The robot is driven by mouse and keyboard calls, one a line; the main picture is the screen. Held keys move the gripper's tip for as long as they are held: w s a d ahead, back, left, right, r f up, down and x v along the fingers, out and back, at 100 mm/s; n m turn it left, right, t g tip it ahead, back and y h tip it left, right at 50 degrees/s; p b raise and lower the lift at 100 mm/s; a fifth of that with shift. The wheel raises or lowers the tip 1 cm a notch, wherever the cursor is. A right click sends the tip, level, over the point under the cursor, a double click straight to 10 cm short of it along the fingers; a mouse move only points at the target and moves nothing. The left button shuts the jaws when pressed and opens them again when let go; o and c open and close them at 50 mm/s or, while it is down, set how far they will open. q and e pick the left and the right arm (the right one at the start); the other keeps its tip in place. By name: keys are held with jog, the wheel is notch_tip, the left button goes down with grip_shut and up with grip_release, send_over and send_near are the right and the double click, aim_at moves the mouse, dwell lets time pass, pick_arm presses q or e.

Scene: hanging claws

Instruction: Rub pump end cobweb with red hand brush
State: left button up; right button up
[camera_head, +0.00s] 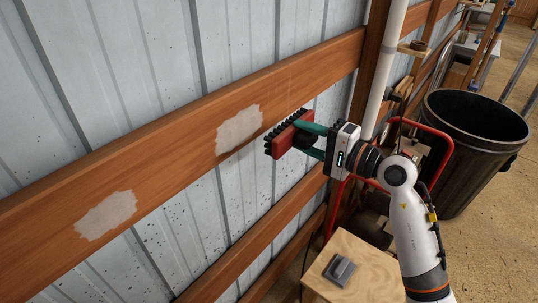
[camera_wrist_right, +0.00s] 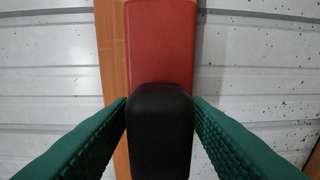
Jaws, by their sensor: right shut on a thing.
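The red hand brush (camera_head: 281,141) is held by my right gripper (camera_head: 308,141), with its black bristles toward the wooden rail (camera_head: 175,134). In the right wrist view its red back (camera_wrist_right: 160,42) and black handle (camera_wrist_right: 160,132) show between my green fingers, in front of the rail. Two whitish cobweb patches lie on the rail: one (camera_head: 238,130) just left of the brush, on the side nearer the red tube frame, and one (camera_head: 106,215) at lower left. The brush appears beside the nearer patch; I cannot tell whether its bristles touch the rail. My left gripper is not in view.
A corrugated metal wall (camera_head: 130,60) runs behind the rail. A wooden box (camera_head: 318,285) with a small grey object (camera_head: 340,270) on it stands below. A red tube frame (camera_head: 420,126), a white pipe (camera_head: 384,70) and a black bin (camera_head: 462,150) stand at right.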

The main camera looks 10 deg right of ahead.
aim_at(289, 122)
jog(key=shift+w+d+r+m+t+h, duration=0.2)
jog(key=shift+d+r+m+t+h, duration=0.1)
jog(key=shift+d+r+t, duration=0.2)
jog(key=shift+w+a+p, duration=0.15)
jog(key=shift+w+p, duration=0.35)
jog(key=shift+w, duration=0.05)
jog(key=shift+p+x, duration=0.6)
jog(key=shift+x, duration=1.65)
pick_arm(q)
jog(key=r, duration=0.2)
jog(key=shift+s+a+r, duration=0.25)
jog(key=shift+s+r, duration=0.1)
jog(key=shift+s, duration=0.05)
pick_arm(e)
jog(key=shift+a+f, duration=0.1)
jog(key=shift+a, duration=0.05)
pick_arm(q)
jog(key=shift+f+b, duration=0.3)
pick_arm(e)
jog(key=shift+x, duration=0.9)
jog(key=shift+s+a, duration=0.1)
